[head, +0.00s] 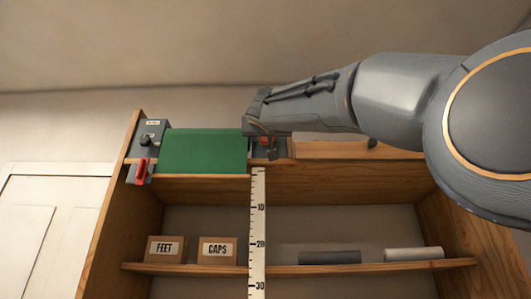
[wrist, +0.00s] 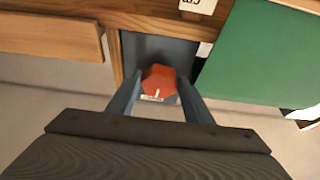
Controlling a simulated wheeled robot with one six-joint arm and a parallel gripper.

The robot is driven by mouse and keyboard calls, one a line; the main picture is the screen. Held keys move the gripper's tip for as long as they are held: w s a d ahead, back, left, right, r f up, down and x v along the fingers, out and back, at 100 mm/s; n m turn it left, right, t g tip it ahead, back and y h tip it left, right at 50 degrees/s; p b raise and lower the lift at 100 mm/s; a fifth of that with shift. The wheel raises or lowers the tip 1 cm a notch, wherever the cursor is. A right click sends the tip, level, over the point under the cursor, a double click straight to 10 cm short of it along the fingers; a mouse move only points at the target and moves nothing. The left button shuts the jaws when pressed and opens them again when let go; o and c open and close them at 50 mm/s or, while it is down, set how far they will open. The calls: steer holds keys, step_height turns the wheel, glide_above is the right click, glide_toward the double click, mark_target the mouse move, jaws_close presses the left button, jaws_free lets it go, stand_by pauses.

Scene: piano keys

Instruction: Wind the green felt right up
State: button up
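The green felt (head: 203,151) is a flat sheet at the top left of a wooden cabinet; it also shows in the wrist view (wrist: 262,55). At its left end is a grey bracket (head: 148,134) with a dark knob and a red lever (head: 141,171). At its right end is a grey housing (wrist: 160,50) with a red faceted knob (wrist: 159,80), which bears a small white mark. My gripper (wrist: 160,84) is at this knob with one finger on either side. The fingers stand apart, with narrow gaps seeming to show beside the knob. My gripper hides part of the housing in the head view.
A white ruler strip (head: 258,225) hangs down the cabinet front. The shelf (head: 290,270) below holds boxes marked FEET (head: 164,250) and CAPS (head: 217,251), a dark roll (head: 329,257) and a light roll (head: 413,254). A wooden board (head: 345,150) lies right of the housing.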

steer(key=shift+d+n+y, duration=0.1)
steer(key=shift+n+y, duration=0.5)
steer(key=shift+n, duration=0.6)
steer(key=o, duration=1)
steer(key=shift+o, duration=0.2)
steer(key=shift+s, duration=0.1)
steer(key=b+v, duration=0.5)
steer(key=v, duration=0.2)
steer(key=shift+s, duration=0.3)
steer(key=shift+f, duration=0.2)
